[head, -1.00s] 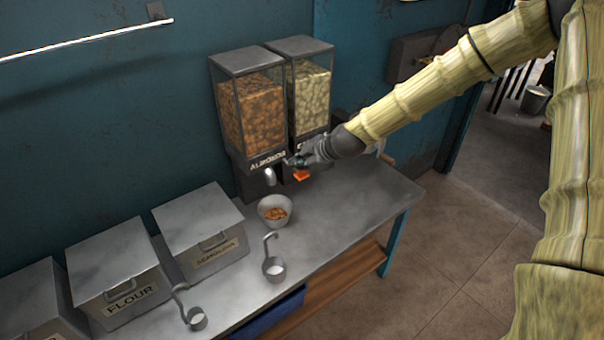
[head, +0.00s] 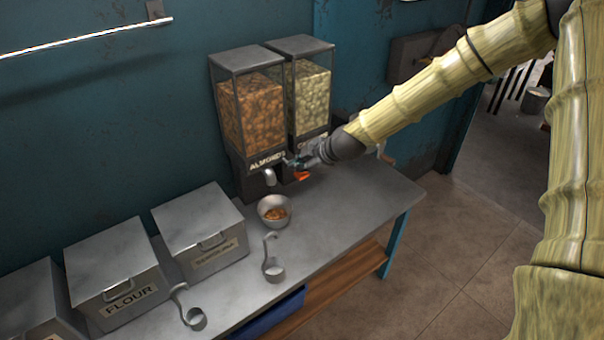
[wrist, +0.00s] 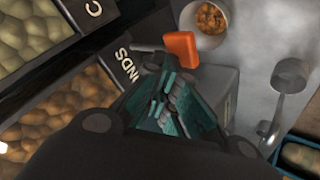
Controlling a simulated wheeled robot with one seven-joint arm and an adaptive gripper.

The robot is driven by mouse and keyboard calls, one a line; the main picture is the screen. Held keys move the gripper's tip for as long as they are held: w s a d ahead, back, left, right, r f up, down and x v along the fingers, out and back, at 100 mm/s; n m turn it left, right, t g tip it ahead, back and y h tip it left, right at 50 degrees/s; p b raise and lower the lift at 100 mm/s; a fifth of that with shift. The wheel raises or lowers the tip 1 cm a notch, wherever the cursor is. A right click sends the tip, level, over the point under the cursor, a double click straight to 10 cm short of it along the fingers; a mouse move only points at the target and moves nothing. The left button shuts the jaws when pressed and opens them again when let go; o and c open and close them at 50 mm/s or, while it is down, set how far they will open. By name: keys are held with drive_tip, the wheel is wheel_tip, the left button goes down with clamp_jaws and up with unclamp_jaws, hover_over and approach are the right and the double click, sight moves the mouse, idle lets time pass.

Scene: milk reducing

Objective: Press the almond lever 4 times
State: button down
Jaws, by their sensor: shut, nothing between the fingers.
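The almond dispenser (head: 252,112) stands against the wall, filled with brown nuts, with an "ALMONDS" label. An orange lever (head: 302,175) shows at its lower front right; in the wrist view the orange lever (wrist: 182,48) is on a thin rod near the label. A bowl (head: 264,207) with some almonds sits on the counter below and in front; it also shows in the wrist view (wrist: 224,32). My gripper (head: 296,163) is shut and empty, close to the lever and just above it in the head view. I cannot tell whether they touch.
A second dispenser (head: 310,95) with pale contents adjoins on the right. Metal bins (head: 196,226) and two ladles (head: 273,270) (head: 194,318) stand along the counter (head: 345,205) to the left and front. The counter's right part is mostly clear.

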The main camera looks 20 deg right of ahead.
drive_tip(key=shift+f+b, duration=1.05)
drive_tip(key=shift+f, duration=0.25)
idle(1.5)
drive_tip(key=shift+r, duration=0.1)
drive_tip(key=shift+r+p, duration=0.9)
drive_tip(key=shift+r, duration=0.75)
drive_tip(key=shift+r+p, duration=1.4)
drive_tip(key=shift+r, duration=1.1)
drive_tip(key=shift+r, duration=0.1)
wheel_tip(320, 180, up, 4)
drive_tip(key=p, duration=0.8)
drive_tip(key=shift+f+p, duration=0.2)
drive_tip(key=shift+p, duration=0.15)
